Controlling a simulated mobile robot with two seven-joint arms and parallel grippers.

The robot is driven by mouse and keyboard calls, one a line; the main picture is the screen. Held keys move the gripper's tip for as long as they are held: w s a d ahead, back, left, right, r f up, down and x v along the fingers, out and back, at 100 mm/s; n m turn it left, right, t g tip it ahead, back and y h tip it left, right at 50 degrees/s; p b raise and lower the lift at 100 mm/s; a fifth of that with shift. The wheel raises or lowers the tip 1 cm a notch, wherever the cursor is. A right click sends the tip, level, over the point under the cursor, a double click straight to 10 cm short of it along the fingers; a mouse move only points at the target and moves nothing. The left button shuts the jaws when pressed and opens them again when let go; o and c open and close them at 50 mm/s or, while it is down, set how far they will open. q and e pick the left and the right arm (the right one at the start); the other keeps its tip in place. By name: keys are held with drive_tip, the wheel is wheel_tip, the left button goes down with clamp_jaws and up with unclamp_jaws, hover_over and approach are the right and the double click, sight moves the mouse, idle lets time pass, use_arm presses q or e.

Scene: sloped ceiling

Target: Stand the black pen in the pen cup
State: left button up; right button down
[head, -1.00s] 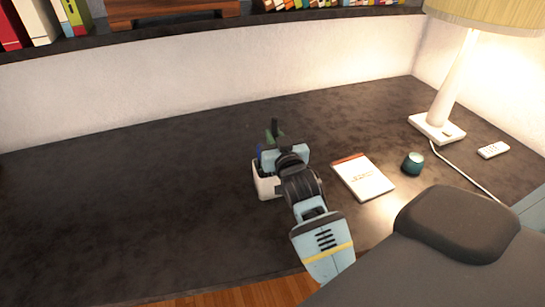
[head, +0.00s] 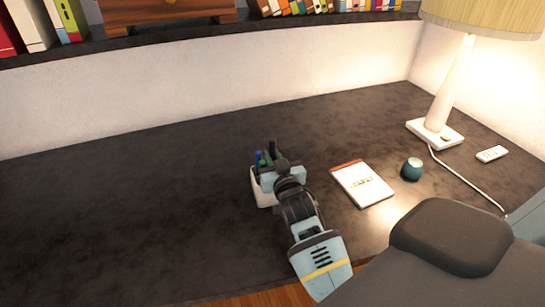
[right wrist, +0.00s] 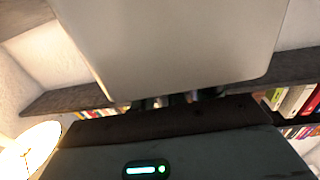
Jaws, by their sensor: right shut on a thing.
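The white pen cup (head: 262,193) stands on the dark desk. Its right side is hidden behind my right gripper (head: 278,162). A blue pen (head: 258,158) and a green one (head: 267,156) show at the cup's mouth. The black pen (head: 273,147) is a short dark upright piece at my right gripper's fingers, over the cup's mouth; its lower end is hidden. My right gripper is shut on it. In the right wrist view the cup's pale wall (right wrist: 180,45) fills the top and the fingers (right wrist: 185,98) are mostly hidden. My left gripper is not in view.
A notebook (head: 364,186), a teal candle holder (head: 411,169), a lamp (head: 435,133) and a remote (head: 491,154) lie to the right. A grey chair (head: 450,235) is at the front right. The desk left of the cup is clear.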

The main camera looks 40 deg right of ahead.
drive_tip(key=shift+f, duration=0.55)
drive_tip(key=c, duration=1.7)
unclamp_jaws()
drive_tip(key=shift+r, duration=0.1)
